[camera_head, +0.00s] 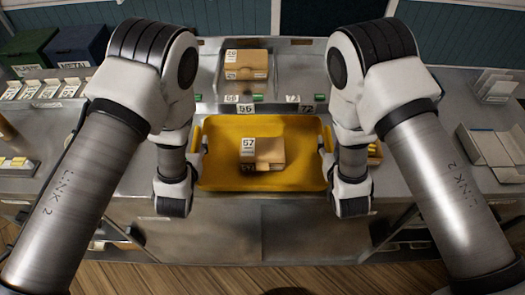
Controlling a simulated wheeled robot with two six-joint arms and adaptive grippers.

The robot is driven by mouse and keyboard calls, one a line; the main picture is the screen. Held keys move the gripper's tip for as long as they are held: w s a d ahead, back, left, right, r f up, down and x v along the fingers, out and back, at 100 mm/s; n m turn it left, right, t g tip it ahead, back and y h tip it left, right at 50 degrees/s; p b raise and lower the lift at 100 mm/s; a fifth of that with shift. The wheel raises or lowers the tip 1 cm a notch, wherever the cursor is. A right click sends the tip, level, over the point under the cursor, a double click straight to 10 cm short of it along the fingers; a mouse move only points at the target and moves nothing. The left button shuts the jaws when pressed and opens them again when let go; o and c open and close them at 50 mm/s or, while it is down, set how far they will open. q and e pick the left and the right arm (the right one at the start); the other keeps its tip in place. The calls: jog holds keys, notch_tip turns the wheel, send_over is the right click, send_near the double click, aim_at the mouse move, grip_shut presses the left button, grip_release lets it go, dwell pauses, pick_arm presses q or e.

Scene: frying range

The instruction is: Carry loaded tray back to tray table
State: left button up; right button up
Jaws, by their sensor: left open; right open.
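A yellow tray (300,178) lies at the front middle of the steel counter and carries a small cardboard box (270,150) with a white label reading 57. My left gripper (200,147) is at the tray's left edge, mostly hidden by my wrist. My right gripper (325,147) is at the tray's right edge, also mostly hidden. Both are open. I cannot tell whether their fingers touch the tray. Which surface is the tray table is not clear from this view.
Another cardboard box (246,64) stands on the counter behind the tray, with numbered labels in front of it. Green (27,48) and dark blue (76,46) bins stand at the back left. An open carton (484,148) lies at the right. Wooden floor (300,278) shows at the front.

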pick_arm(q)
grip_shut()
pick_arm(e)
grip_shut()
